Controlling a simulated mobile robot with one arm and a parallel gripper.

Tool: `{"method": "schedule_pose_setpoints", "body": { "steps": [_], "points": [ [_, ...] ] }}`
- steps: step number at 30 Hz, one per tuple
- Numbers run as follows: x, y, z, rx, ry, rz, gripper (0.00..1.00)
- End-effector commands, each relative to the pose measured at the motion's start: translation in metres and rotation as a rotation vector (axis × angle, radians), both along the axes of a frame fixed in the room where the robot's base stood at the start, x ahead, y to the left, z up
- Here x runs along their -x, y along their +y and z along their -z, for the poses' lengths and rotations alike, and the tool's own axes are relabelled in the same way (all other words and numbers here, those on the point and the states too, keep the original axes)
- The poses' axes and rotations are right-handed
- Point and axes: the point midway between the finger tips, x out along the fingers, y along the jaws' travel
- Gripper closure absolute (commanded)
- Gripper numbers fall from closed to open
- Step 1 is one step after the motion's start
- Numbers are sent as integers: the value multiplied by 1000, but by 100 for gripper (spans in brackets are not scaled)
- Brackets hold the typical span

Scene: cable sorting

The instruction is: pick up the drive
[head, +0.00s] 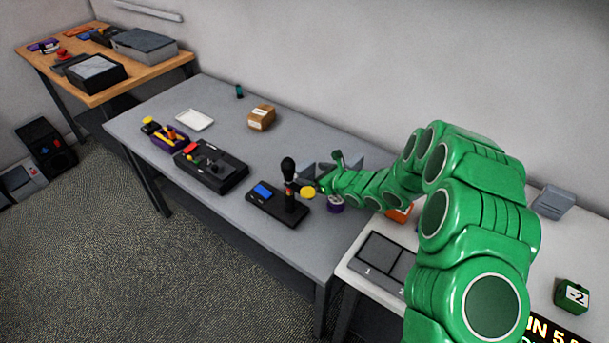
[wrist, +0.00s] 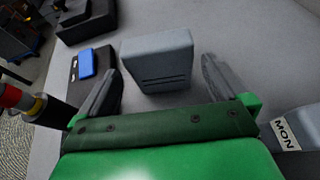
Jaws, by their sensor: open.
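A grey box with dark slots in its front, which looks like the drive (wrist: 158,55), stands on the grey table in the wrist view. My gripper (wrist: 160,72) is open, with one finger on each side of the box's near part. Gaps show between the box and both fingers, and I see no contact. In the head view my gripper (head: 328,172) is low over the table, just right of a black joystick. The box is mostly hidden there by the joystick and my gripper.
The joystick (head: 288,172) stands upright close left, on a black base with a blue patch (head: 262,191). A grey piece labelled MON (wrist: 285,128) lies right in the wrist view. A cardboard box (head: 262,117) and white tray (head: 194,120) sit farther back, with bare table between.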

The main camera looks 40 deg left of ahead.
Motion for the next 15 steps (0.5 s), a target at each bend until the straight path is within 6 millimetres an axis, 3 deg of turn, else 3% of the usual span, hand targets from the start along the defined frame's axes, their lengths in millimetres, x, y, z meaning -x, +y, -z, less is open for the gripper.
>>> {"method": "schedule_pose_setpoints", "body": {
  "steps": [15],
  "points": [
    [-6,40,16,-1,-2,-2,0]
  ]
}}
